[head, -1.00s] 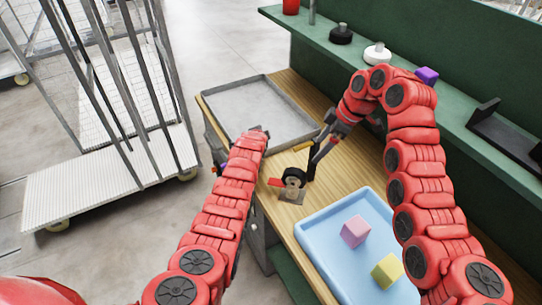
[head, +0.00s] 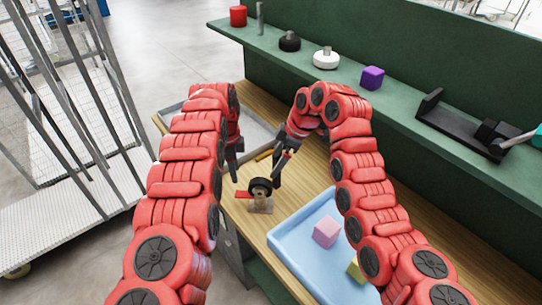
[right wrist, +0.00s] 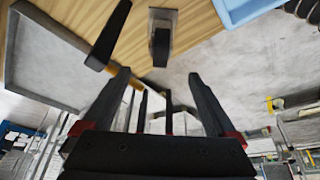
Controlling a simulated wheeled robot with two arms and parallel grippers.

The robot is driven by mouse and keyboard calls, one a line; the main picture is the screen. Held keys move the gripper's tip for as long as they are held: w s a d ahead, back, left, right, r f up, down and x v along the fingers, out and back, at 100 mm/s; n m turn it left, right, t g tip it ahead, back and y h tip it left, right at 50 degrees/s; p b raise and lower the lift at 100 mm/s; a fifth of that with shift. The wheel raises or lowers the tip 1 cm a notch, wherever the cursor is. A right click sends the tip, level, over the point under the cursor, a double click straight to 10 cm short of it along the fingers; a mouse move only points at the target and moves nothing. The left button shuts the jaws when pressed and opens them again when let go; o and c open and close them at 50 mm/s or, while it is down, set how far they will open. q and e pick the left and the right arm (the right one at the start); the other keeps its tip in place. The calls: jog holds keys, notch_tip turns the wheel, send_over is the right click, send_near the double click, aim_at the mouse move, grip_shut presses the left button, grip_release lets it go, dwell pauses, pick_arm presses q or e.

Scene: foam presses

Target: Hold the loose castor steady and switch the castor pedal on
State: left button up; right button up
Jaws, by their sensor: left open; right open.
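The loose castor (head: 260,188) stands on the wooden bench, with a black wheel, a grey plate and a red pedal (head: 243,194) sticking out to its left. It also shows at the top of the right wrist view (right wrist: 161,42), where I cannot make out the pedal. My right gripper (head: 281,167) is open and empty, just behind and right of the castor. Its two dark fingers (right wrist: 158,98) are spread apart in the wrist view, with the castor beyond them. My left gripper (head: 234,165) is open, left of and behind the castor, apart from it and partly hidden by my left arm.
A blue tray (head: 289,232) with a pink cube (head: 326,232) and a yellow cube (head: 355,270) is right of the castor. A grey tray (head: 258,137) lies behind. An orange-yellow stick (head: 264,155) is near my right gripper. A green shelf (head: 400,108) runs along the back.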

aim_at(261, 187)
jog(key=x, duration=1.3)
jog(key=shift+s+f, duration=0.1)
jog(key=shift+f, duration=0.3)
